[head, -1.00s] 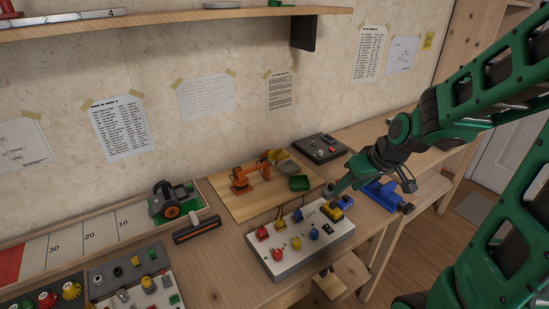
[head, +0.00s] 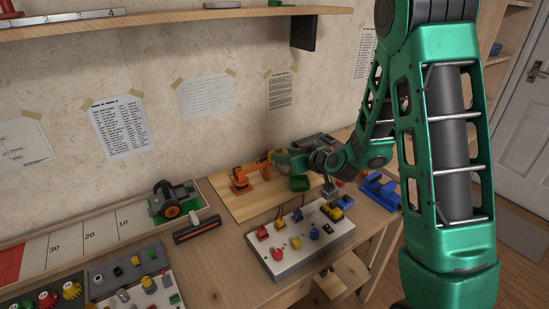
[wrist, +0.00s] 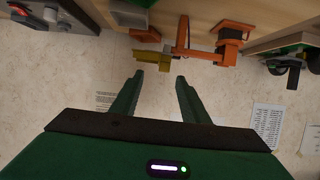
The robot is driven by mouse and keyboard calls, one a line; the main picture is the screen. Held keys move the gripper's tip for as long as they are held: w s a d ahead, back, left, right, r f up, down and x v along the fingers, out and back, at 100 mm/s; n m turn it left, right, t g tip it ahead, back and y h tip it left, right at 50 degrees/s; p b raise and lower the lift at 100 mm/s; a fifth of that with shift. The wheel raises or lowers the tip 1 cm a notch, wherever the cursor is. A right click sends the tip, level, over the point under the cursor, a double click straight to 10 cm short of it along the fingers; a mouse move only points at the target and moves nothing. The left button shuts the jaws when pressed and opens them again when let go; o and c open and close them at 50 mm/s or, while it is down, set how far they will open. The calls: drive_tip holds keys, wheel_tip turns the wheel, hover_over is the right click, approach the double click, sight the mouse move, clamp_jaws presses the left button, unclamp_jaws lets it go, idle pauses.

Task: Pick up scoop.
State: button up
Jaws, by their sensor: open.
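A yellow scoop-like piece (wrist: 180,59) shows in the wrist view at the end of a small orange arm model (wrist: 183,38). My gripper (wrist: 159,75) is open and empty, and the fingers look apart from the scoop. In the head view my gripper (head: 281,158) is beside the orange arm model (head: 240,179), over the wooden board. My gripper and wrist largely hide the yellow piece there.
A green bin (head: 299,183) sits on the board (head: 240,205) below my gripper. A white panel with coloured knobs (head: 285,262) is in front, and a blue vise-like item (head: 382,190) is at right. The papered wall is close behind.

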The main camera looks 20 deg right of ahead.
drive_tip(key=x, duration=0.6)
drive_tip(key=shift+a+f, duration=0.3)
drive_tip(key=shift+a, duration=0.15)
drive_tip(key=shift+w, duration=0.15)
clamp_jaws()
